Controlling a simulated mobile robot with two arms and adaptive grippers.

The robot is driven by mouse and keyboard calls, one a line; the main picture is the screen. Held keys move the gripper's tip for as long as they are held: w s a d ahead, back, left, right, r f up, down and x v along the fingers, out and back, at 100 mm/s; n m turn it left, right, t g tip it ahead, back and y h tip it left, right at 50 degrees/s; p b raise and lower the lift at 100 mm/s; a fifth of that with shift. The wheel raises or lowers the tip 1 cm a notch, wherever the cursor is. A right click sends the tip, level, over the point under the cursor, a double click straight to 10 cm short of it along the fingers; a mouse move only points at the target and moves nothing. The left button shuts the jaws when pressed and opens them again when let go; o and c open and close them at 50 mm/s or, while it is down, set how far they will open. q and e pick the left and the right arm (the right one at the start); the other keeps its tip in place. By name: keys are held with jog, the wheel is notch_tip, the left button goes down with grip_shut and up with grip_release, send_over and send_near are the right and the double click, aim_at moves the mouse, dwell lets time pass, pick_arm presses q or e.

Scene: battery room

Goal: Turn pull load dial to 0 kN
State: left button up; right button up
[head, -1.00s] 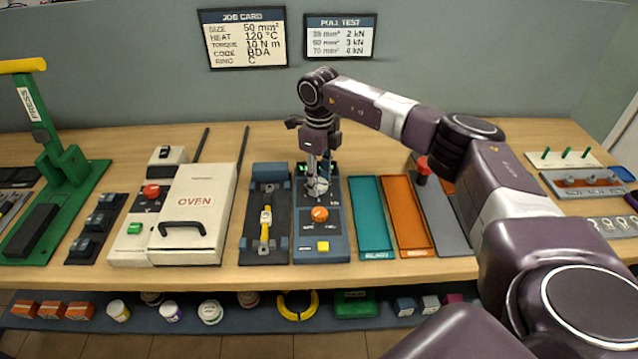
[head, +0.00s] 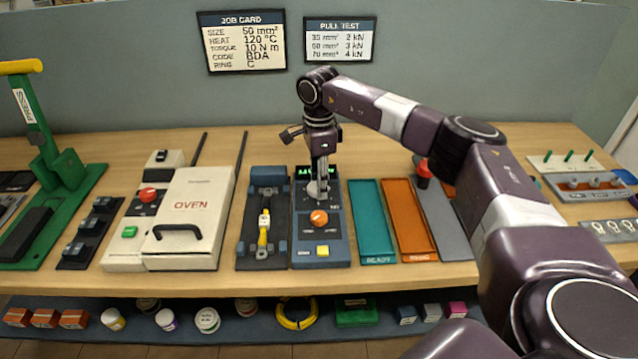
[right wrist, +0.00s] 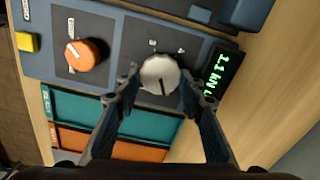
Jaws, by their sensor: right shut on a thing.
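The pull load dial is a round silver-grey knob (right wrist: 160,74) with a dark pointer line, on the blue-grey pull tester panel (head: 335,240). My right gripper (right wrist: 160,88) is shut on this dial, one finger on each side of it. In the head view the right gripper (head: 318,185) reaches down onto the panel and hides most of the dial. The green display (right wrist: 217,74) beside the dial reads about 1.1 kN in the right wrist view. My left gripper is not in view.
An orange knob (right wrist: 86,54) and a yellow button (right wrist: 27,42) are on the same panel. A cable with yellow parts (head: 264,225) lies in the fixture left of it. Teal (head: 370,225) and orange (head: 408,220) trays lie to the right. The oven (head: 190,220) stands further left.

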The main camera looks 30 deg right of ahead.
jog(key=shift+w+r+n, duration=0.1)
jog(key=shift+r+n, duration=0.05)
jog(key=shift+n, duration=0.15)
dwell(0.4)
jog(key=o, duration=1.1)
jog(key=shift+o, duration=0.3)
notch_tip(320, 180, up, 12)
